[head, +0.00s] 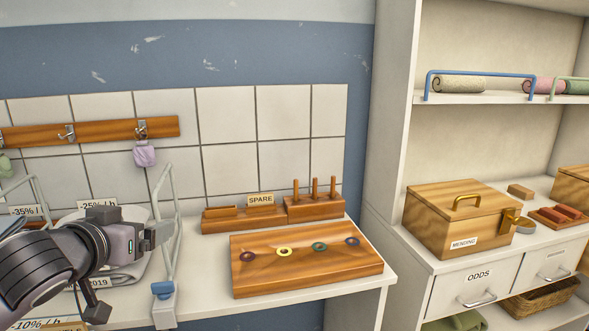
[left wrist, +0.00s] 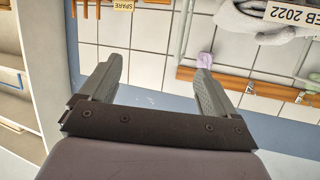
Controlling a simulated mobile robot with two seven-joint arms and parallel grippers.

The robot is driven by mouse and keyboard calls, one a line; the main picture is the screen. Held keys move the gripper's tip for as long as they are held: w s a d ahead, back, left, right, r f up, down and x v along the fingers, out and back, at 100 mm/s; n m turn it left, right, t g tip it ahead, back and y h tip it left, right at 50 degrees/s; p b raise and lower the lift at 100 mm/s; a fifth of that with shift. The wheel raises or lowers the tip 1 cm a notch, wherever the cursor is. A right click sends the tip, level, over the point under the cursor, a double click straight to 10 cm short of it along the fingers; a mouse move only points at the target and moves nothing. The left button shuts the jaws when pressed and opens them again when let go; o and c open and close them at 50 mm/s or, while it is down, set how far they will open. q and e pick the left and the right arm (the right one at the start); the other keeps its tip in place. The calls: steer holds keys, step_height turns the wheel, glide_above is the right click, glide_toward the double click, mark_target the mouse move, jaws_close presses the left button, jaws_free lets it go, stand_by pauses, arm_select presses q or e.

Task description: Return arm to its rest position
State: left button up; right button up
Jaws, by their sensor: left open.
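My left arm comes in from the lower left in the head view. Its gripper (head: 158,235) is above the left part of the white counter, close to an upright metal frame with a blue foot (head: 163,289). In the left wrist view the two fingers of my left gripper (left wrist: 155,88) stand wide apart with nothing between them. That view is upside down and shows the tiled wall beyond the fingers. I cannot tell whether the gripper touches the metal frame. My right gripper is in neither view.
A wooden board (head: 305,272) with several coloured rings lies on the counter, before a rack marked SPARE (head: 230,220). A hook rail (head: 95,132) holds a lilac cloth (head: 144,153). Shelves (head: 390,180) at right hold a MENDING box (head: 445,219). Grey folded cloth (head: 132,268) lies behind my arm.

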arm_select(q)
steer(key=s+d+f+m+g+h, duration=0.1)
steer(key=s+d+f, duration=0.1)
steer(key=f, duration=0.6)
steer(key=s+d+f+h, duration=0.1)
steer(key=s+d+f, duration=0.1)
steer(key=f, duration=0.5)
steer(key=s+d+f+m+g+h, duration=0.1)
steer(key=s+d+f, duration=0.15)
steer(key=f, duration=0.55)
steer(key=s+a+f+g+y, duration=0.1)
steer(key=s+f, duration=1.5)
steer(key=s, duration=0.1)
steer(key=shift+n+g+y, duration=0.3)
steer(key=shift+s+f, duration=0.1)
